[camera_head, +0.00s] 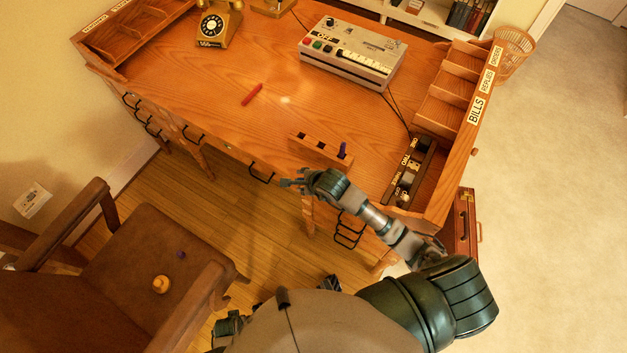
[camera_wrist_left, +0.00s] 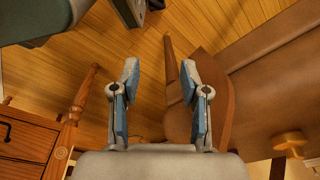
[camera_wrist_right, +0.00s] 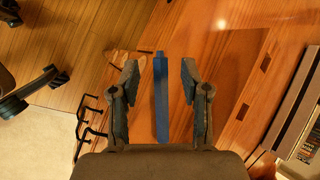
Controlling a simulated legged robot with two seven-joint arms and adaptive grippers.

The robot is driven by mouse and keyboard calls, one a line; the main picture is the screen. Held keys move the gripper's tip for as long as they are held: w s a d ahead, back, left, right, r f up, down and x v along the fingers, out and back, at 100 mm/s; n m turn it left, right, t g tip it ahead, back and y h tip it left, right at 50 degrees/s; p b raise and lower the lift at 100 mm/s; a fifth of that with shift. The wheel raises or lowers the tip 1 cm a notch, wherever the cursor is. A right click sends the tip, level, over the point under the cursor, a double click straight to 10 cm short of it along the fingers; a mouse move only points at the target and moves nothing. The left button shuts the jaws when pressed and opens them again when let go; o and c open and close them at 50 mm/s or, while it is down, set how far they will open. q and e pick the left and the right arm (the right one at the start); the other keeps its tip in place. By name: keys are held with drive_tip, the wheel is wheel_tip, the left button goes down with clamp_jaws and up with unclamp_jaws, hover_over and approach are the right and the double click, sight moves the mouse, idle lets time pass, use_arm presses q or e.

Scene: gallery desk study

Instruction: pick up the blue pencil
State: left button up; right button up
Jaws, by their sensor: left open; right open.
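The blue pencil (camera_wrist_right: 160,98) shows in the right wrist view, a long blue bar lined up between the fingers of my right gripper (camera_wrist_right: 158,82). The fingers are open, with a gap visible on each side of it. In the head view my right gripper (camera_head: 293,183) is at the desk's front edge, just left of and below a wooden block with holes (camera_head: 312,152); I cannot make out the blue pencil there. My left gripper (camera_wrist_left: 160,84) is open and empty in the left wrist view, above the floor near the brown chair (camera_wrist_left: 266,84).
A purple piece (camera_head: 343,149) stands in the wooden block. A red stick (camera_head: 252,95) lies on the desk (camera_head: 200,85). A grey button box (camera_head: 352,55), a gold telephone (camera_head: 218,25) and a sorter (camera_head: 459,110) stand around it. The chair (camera_head: 135,250) is at the left.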

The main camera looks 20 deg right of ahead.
use_arm(q)
drive_tip(key=shift+w+d+r, duration=0.1)
drive_tip(key=shift+w+r, duration=0.15)
drive_tip(key=shift+r, duration=0.25)
drive_tip(key=shift+w+d+r, duration=0.1)
drive_tip(key=shift+w+r, duration=0.15)
drive_tip(key=shift+r, duration=0.25)
use_arm(e)
drive_tip(key=shift+w+d+f, duration=0.1)
drive_tip(key=shift+w+f, duration=0.2)
drive_tip(key=shift+f, duration=0.1)
use_arm(q)
drive_tip(key=shift+a, duration=0.1)
use_arm(e)
clamp_jaws()
drive_tip(key=shift+r, duration=0.1)
